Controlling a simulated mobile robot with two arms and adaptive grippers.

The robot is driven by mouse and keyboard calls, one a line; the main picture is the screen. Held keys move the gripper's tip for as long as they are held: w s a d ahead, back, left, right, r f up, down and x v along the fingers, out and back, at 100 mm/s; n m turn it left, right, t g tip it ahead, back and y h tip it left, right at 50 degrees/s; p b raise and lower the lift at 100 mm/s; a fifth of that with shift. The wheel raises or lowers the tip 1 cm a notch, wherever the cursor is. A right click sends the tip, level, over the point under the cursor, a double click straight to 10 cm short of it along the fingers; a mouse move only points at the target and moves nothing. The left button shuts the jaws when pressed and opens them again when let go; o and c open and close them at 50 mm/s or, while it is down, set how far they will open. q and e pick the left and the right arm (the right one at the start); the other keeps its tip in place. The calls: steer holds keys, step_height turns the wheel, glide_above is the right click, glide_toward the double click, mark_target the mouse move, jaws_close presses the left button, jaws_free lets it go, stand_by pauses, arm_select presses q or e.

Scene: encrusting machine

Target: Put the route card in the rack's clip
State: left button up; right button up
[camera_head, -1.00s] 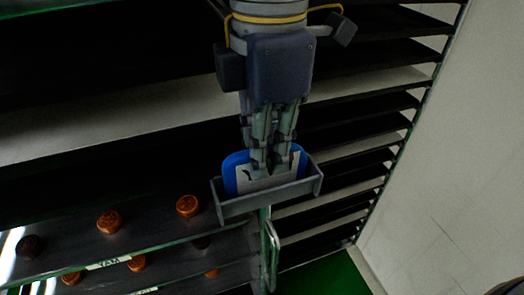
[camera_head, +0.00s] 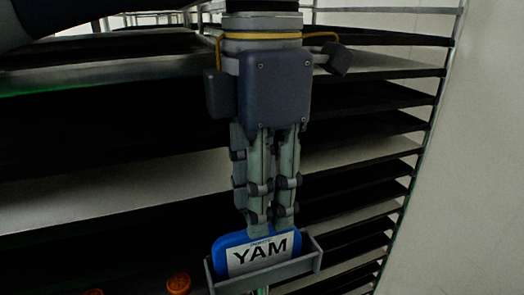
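The blue route card (camera_head: 227,241), with a white label reading "YAM", stands slightly tilted in the grey rack clip (camera_head: 265,278). The clip's front wall hides the card's lower edge. My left gripper (camera_head: 270,226) points down right above the card. Its fingertips are at the card's top edge, with a narrow gap between them, and the label is uncovered. The fingers look slightly open and not closed on the card. My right gripper is not in view.
The rack's dark shelves (camera_head: 370,97) fill the space behind and beside the gripper. An orange-brown round piece (camera_head: 178,284) sits on a tray at the lower left. A pale wall (camera_head: 470,180) stands at the right.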

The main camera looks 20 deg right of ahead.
arm_select(q)
step_height(320, 180, up, 7)
steer(key=shift+b, duration=0.35)
steer(key=shift+r, duration=0.1)
stand_by(0.3)
